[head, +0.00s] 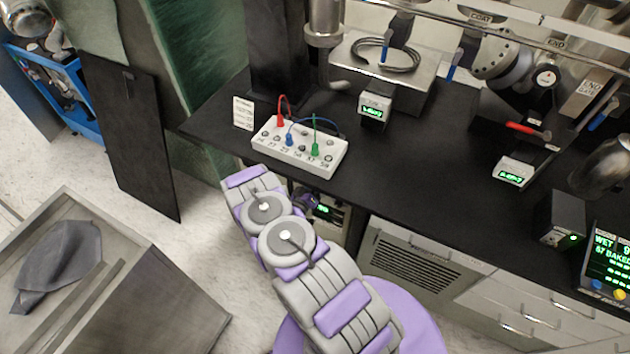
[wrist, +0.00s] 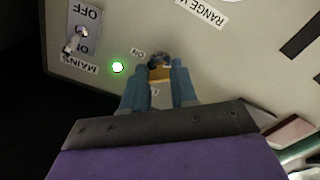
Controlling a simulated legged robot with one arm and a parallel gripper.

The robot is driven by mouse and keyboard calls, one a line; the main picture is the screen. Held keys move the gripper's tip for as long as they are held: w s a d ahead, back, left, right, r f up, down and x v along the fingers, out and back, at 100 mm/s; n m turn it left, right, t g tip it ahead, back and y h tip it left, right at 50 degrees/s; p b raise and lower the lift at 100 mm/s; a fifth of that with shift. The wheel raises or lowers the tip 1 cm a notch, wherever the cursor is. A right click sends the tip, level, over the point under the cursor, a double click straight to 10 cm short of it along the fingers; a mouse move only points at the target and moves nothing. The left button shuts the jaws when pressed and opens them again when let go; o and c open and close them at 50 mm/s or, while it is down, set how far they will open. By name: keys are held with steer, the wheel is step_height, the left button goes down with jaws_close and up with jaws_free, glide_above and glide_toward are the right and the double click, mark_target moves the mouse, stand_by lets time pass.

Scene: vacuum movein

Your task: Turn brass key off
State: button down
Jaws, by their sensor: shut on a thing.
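The brass key (wrist: 160,73) shows as a small yellowish piece between my fingers in the wrist view, in front of a dark round lock (wrist: 157,58) on a pale panel (wrist: 215,55). My gripper (wrist: 160,88) has its two blue fingers shut on the key, which they mostly hide. An "ON" label sits beside the lock, and another label is partly covered by the fingers. A green lamp (wrist: 117,67) is lit on the panel. In the head view my arm reaches under the bench front, and the key is not visible there.
A MAINS toggle switch (wrist: 76,42) with OFF and ON marks is near the lock. In the head view, a white box with plugged cables (head: 300,150) stands on the black bench (head: 420,190). A metal cart (head: 150,290) stands at the lower left, with clear floor between.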

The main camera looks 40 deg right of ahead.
steer(key=n, duration=1)
steer(key=shift+w+a+n+p, duration=0.2)
steer(key=shift+n+p, duration=0.1)
steer(key=shift+p, duration=0.1)
stand_by(0.3)
steer(key=c, duration=1.1)
jaws_free()
steer(key=shift+f, duration=0.1)
steer(key=shift+o, duration=1.1)
steer(key=shift+d, duration=0.1)
steer(key=shift+s, duration=0.1)
steer(key=p+v, duration=0.1)
steer(key=v, duration=1.6)
steer(key=shift+a, duration=0.25)
